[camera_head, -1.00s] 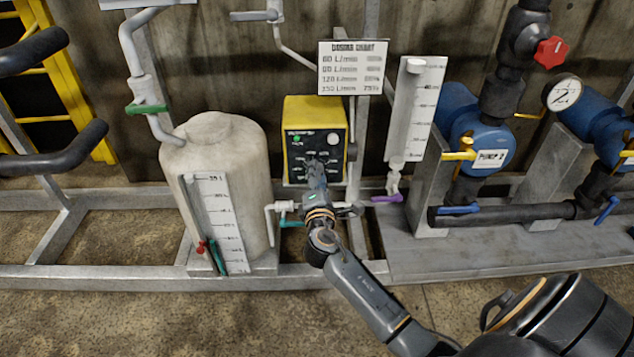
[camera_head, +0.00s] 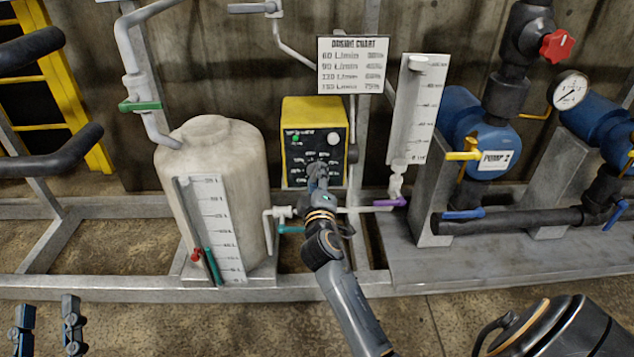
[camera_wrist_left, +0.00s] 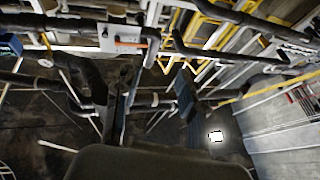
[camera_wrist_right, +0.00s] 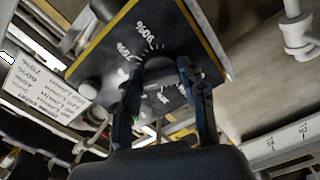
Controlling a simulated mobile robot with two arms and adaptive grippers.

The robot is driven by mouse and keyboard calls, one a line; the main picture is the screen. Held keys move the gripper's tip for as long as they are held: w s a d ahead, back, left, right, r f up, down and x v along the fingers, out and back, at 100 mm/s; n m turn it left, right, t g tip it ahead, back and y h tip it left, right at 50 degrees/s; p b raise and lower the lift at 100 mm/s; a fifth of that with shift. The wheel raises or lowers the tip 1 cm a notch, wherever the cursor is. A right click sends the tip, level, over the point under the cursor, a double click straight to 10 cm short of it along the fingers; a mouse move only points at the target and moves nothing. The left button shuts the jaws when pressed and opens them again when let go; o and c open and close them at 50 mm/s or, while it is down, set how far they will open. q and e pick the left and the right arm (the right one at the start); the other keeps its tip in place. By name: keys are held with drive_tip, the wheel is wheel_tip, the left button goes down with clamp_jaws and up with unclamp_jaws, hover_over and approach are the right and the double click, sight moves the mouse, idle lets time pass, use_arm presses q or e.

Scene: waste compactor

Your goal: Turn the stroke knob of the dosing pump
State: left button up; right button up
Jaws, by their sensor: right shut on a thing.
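The dosing pump (camera_head: 315,115) is a yellow box with a black front panel, with a green light and a white round spot on it. My right gripper (camera_head: 318,172) is at the lower middle of this panel and hides the knob there in the head view. In the right wrist view my right gripper (camera_wrist_right: 163,98) has its fingers on both sides of the dark stroke knob (camera_wrist_right: 157,70), shut on it, with white percent marks around it. My left gripper (camera_head: 46,318) is open and empty at the bottom left, far from the pump; its spread fingers show in the left wrist view (camera_wrist_left: 155,105).
A dosing chart (camera_head: 352,65) hangs above the pump. A pale tank (camera_head: 215,150) stands left of it, a white level gauge (camera_head: 416,110) right of it. A purple-handled valve (camera_head: 390,202) and pipes lie low right. Blue pumps (camera_head: 460,115) stand further right.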

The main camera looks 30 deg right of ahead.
use_arm(q)
drive_tip(key=shift+s+r+t, duration=0.4)
drive_tip(key=shift+r+t, duration=0.1)
drive_tip(key=shift+r, duration=0.25)
use_arm(e)
drive_tip(key=shift+f+m, duration=0.1)
drive_tip(key=shift+m, duration=0.4)
drive_tip(key=o, duration=1.1)
drive_tip(key=shift+d, duration=0.1)
drive_tip(key=shift+o, duration=0.2)
drive_tip(key=shift+s, duration=0.1)
drive_tip(key=v, duration=0.7)
drive_tip(key=shift+a, duration=0.25)
